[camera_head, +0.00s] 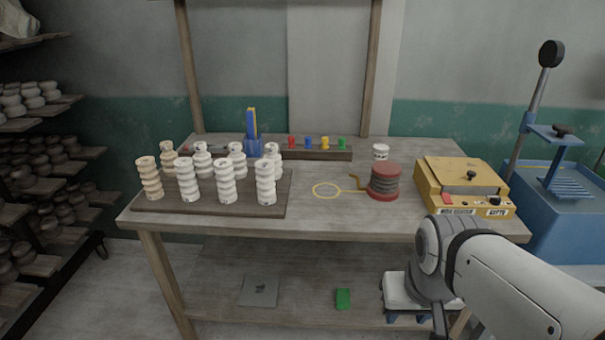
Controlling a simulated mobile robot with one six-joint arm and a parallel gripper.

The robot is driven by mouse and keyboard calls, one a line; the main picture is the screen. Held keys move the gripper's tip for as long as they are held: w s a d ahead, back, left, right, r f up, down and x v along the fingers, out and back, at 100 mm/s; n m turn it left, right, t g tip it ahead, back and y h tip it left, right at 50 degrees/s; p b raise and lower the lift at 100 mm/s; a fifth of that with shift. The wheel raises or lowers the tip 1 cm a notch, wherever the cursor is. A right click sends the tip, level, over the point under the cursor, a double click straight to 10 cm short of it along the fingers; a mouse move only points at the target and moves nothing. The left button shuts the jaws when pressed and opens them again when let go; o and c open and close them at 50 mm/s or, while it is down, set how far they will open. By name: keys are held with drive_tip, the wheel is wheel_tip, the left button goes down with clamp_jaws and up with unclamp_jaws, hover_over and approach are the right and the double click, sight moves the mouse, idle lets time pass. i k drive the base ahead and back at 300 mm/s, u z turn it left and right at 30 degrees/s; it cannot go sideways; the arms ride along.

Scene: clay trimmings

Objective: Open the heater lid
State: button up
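The heater (463,199) is a yellow box at the right end of the wooden table. Its lid (445,173) is a flat yellow top with a black knob (471,175) in the middle, and it looks shut. The heater's front has a red part (447,199), a dark dial (494,200) and labels. My arm reaches in from the lower right, in front of and below the heater, and bends downward near the table's front edge. My gripper's fingertips do not show, so what they hold is hidden.
A red spool (385,183) and a white jar (380,152) stand left of the heater. A yellow wire loop (326,191) lies beside the spool. Several ribbed white pieces stand on a board (218,210) at left. A blue lever machine (567,200) stands at right.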

sight(449, 171)
drive_tip(key=k, duration=0.6)
drive_tip(key=z, duration=0.7)
drive_tip(key=i, duration=1.9)
drive_tip(key=u, duration=0.65)
